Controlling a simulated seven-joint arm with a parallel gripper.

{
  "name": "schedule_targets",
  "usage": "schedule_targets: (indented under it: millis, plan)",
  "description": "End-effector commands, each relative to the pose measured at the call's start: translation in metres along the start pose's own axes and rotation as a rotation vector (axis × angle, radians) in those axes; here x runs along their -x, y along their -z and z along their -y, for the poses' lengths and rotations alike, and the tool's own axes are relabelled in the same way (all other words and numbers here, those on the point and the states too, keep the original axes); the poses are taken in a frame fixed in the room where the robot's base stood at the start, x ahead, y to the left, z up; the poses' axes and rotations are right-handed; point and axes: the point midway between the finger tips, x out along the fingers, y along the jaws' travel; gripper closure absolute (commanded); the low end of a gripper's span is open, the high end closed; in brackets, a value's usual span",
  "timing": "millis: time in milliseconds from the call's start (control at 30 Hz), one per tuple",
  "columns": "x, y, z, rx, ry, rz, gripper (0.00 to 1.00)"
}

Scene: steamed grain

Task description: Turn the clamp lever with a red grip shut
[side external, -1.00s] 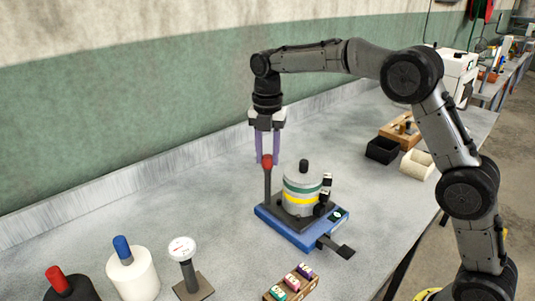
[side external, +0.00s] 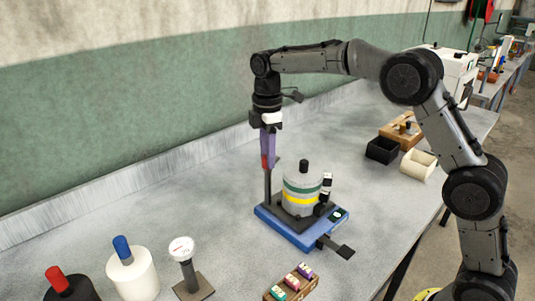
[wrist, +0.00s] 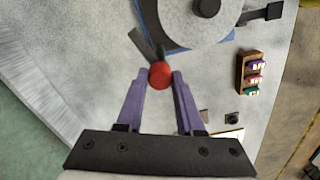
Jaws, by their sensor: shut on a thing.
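The clamp lever is a dark upright bar (side external: 267,186) at the left corner of a blue base (side external: 287,232), topped by a red grip (side external: 265,163). The red grip is also in the wrist view (wrist: 160,75), between the two purple fingertips. My gripper (side external: 267,162) is shut on the red grip from above, and its fingers hide part of the grip in the side view. Beside the lever, a grey pot (side external: 302,192) with green and yellow bands and a black knob stands on the base.
A dark pedal-like tab (side external: 345,251) sticks out of the base's front. A small rack of coloured blocks (side external: 290,284), a dial gauge on a stand (side external: 188,270) and a blue-topped white cylinder (side external: 131,272) stand nearer the camera. Black (side external: 382,150) and cream (side external: 418,165) bins are behind right.

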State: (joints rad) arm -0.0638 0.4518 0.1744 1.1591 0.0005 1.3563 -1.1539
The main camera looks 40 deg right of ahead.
Motion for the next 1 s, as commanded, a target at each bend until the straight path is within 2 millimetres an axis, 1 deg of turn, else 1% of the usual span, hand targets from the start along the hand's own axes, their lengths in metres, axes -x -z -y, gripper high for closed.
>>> schedule_targets:
  millis: [200, 500, 700, 1000]
  plan:
    - [0.0009, -0.0005, -0.0001, -0.203, -0.001, 0.001, 1.00]
    - [0.0011, -0.0005, -0.0002, -0.441, -0.002, 0.000, 1.00]
    - [0.0011, -0.0006, -0.0001, -0.546, -0.002, 0.001, 1.00]
    - [0.0011, -0.0006, 0.0000, -0.616, -0.002, 0.001, 1.00]
